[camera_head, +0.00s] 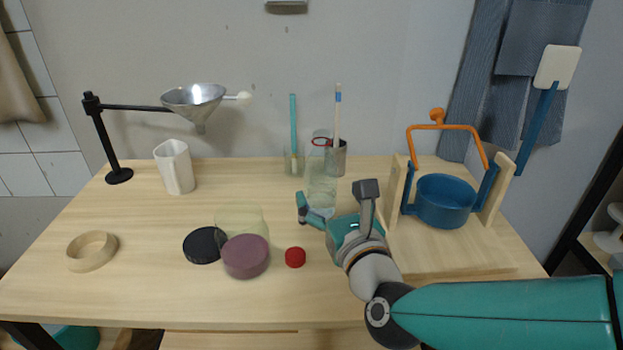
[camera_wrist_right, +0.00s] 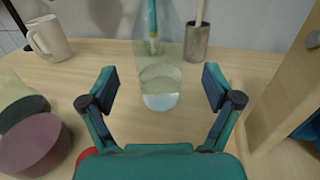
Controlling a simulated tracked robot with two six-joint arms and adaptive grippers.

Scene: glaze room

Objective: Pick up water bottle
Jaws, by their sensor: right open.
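The clear water bottle (camera_head: 321,185) stands upright on the wooden table, part-filled with water. It also shows in the right wrist view (camera_wrist_right: 160,75), centred beyond my fingers. My right gripper (camera_head: 335,205) is open, its two fingers spread with the bottle straight ahead between their lines. In the wrist view the right gripper (camera_wrist_right: 161,92) holds nothing. My gripper hides part of the bottle's base in the head view. A red cap (camera_head: 295,257) lies on the table in front. My left gripper is not in view.
A metal cup (camera_head: 337,160) with a brush stands just behind the bottle. A wooden stand with a blue pot (camera_head: 445,201) is to the right. A purple disc (camera_head: 246,257), a black disc (camera_head: 203,246) and a white pitcher (camera_head: 175,167) are to the left.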

